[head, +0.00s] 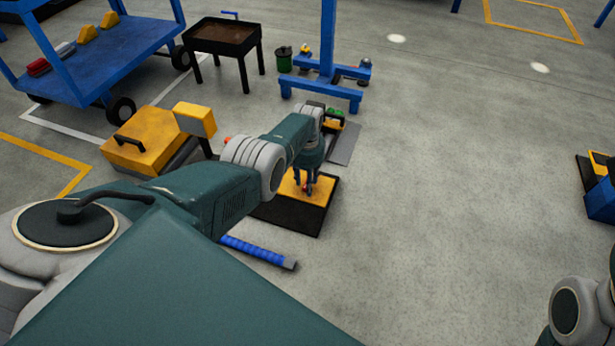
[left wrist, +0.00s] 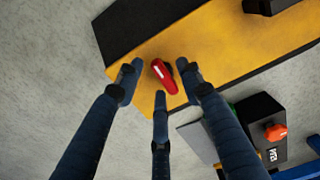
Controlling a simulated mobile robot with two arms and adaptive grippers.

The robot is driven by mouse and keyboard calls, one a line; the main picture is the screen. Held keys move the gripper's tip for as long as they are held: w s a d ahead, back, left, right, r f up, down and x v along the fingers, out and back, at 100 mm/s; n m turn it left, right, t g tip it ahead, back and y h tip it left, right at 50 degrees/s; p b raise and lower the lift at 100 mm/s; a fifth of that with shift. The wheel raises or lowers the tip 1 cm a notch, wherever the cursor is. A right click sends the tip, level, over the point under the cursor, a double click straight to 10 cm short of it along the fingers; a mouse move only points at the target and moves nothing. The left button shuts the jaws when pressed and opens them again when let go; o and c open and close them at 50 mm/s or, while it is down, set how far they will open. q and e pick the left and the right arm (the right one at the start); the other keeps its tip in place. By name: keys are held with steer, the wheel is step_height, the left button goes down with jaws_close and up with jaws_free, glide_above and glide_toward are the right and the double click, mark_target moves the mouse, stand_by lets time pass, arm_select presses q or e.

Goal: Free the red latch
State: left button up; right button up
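The red latch (left wrist: 164,76) is a small red piece with a pale mark. In the left wrist view it lies on the yellow face of the panel (left wrist: 213,52), near one edge. My left gripper (head: 306,184) points down over the yellow and black panel (head: 287,214) in the head view. In the left wrist view its three dark fingers are spread around the latch, with space between the tips and the latch. I cannot tell how high the tips are. In the head view the fingers mostly hide the latch. My right gripper is out of view.
A black box with an orange button (left wrist: 276,132) stands beside the panel in the left wrist view. In the head view, a yellow case (head: 150,140) lies left, a blue bar (head: 258,250) in front, and a blue stand (head: 325,88) behind.

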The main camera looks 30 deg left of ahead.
arm_select(q)
steer(key=shift+r, duration=0.1)
steer(key=shift+w+r, duration=0.1)
steer(key=shift+r, duration=0.5)
step_height(320, 180, up, 11)
steer(key=shift+f, duration=0.2)
